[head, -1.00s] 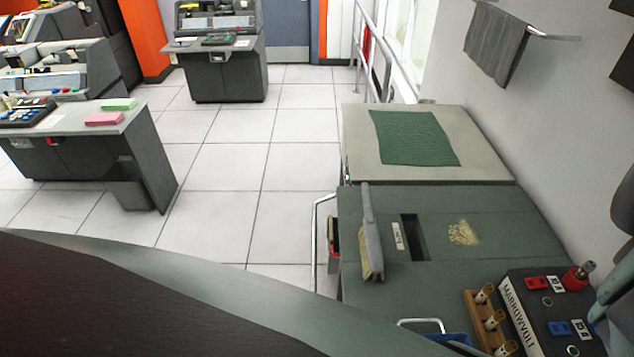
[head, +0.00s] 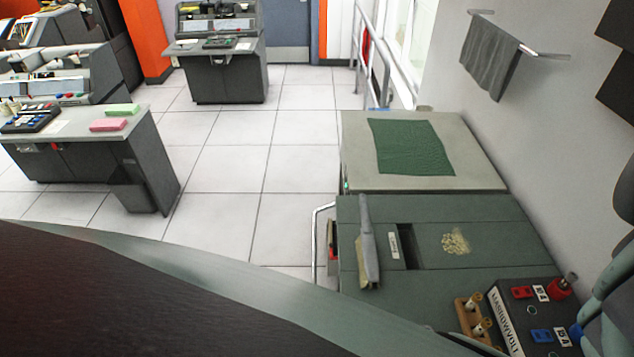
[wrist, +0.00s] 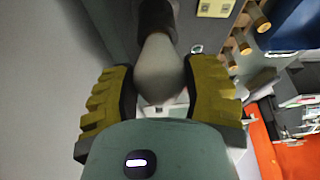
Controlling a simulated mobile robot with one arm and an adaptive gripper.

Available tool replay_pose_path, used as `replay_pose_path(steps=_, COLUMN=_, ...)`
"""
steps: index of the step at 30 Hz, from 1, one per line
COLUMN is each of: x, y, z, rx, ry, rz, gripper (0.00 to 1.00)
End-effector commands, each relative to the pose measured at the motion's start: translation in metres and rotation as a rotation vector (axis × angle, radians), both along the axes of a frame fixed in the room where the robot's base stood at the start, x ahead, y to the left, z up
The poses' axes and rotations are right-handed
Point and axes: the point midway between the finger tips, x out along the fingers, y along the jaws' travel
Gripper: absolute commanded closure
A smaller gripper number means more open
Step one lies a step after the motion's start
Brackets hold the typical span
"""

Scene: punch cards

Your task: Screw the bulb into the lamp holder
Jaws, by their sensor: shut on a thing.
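In the wrist view my gripper (wrist: 160,88), with two ribbed yellow pads, is shut on a pale, pear-shaped bulb (wrist: 159,68). The bulb's far end meets a dark cylindrical piece (wrist: 156,14) at the top of the view. I cannot tell whether the bulb sits inside it or only lines up with it. In the head view a dark box lettered MARROWVOLT (head: 508,318) stands at lower right, with a red fitting (head: 559,290) and a grey tip on top. My arm covers the right edge there, and my gripper's fingertips are hidden.
A wooden rack (head: 468,312) with brass-coloured pieces stands left of the box. The green cabinet top (head: 450,215) holds a brush (head: 367,245) and a pale crumb pile (head: 456,241). A wall with a towel (head: 491,50) bounds the right.

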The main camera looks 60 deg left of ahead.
Motion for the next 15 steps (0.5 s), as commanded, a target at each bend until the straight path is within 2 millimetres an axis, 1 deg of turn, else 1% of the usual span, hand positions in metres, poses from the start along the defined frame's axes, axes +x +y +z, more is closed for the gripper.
replay_pose_path(steps=1, x=0.0002, y=0.0016, z=0.0025, rx=0.005, ry=-0.001, rz=-0.024, gripper=0.82)
replay_pose_path(steps=8, x=0.0011, y=0.0019, z=0.0019, rx=0.006, ry=-0.003, rz=-0.074, gripper=0.82)
replay_pose_path(steps=15, x=0.0008, y=0.0022, z=0.0046, rx=0.006, ry=-0.003, rz=-0.214, gripper=0.82)
